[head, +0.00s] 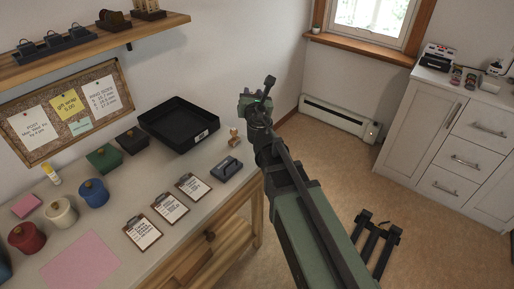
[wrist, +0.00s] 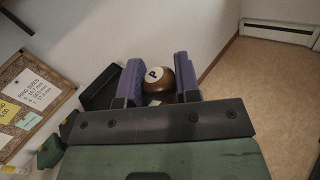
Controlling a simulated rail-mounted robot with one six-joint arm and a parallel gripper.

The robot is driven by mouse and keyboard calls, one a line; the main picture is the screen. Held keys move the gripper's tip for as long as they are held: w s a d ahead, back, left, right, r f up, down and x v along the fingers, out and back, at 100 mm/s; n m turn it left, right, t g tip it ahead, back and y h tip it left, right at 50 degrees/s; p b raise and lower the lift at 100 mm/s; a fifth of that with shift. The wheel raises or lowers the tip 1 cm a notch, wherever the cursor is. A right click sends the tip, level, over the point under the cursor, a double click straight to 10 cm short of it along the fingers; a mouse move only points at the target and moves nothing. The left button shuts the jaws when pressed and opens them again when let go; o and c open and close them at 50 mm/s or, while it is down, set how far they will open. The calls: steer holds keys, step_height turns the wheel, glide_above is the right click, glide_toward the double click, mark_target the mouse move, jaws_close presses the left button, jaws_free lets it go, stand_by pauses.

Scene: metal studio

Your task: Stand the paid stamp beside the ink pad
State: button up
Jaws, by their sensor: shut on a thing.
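My gripper (wrist: 158,85) has its purple fingers on both sides of a round brown knob marked with a white P, the top of the paid stamp (wrist: 159,76). The stamp's lower part is mostly hidden by the gripper. In the head view my arm reaches past the right end of the table, and the fingers cannot be made out. A small wooden-handled piece (head: 234,136) shows beside my arm there; I cannot tell whether it is the held stamp. A dark grey flat case with a pale label, which looks like the ink pad (head: 226,170), lies near the table's front right.
A black tray (head: 180,127) stands at the back of the table (head: 120,205). Three clipboards (head: 170,208) lie left of the grey case. Lidded boxes and round pots (head: 60,213) stand at the left. A shelf (head: 95,48) and pinboard (head: 66,112) are on the wall.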

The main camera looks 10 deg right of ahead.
step_height(320, 180, down, 20)
steer(key=b, duration=1.8)
steer(key=shift+w+d+r, duration=0.1)
steer(key=shift+r, duration=0.4)
steer(key=shift+f, duration=0.3)
steer(key=o, duration=0.9)
steer(key=shift+r, duration=0.15)
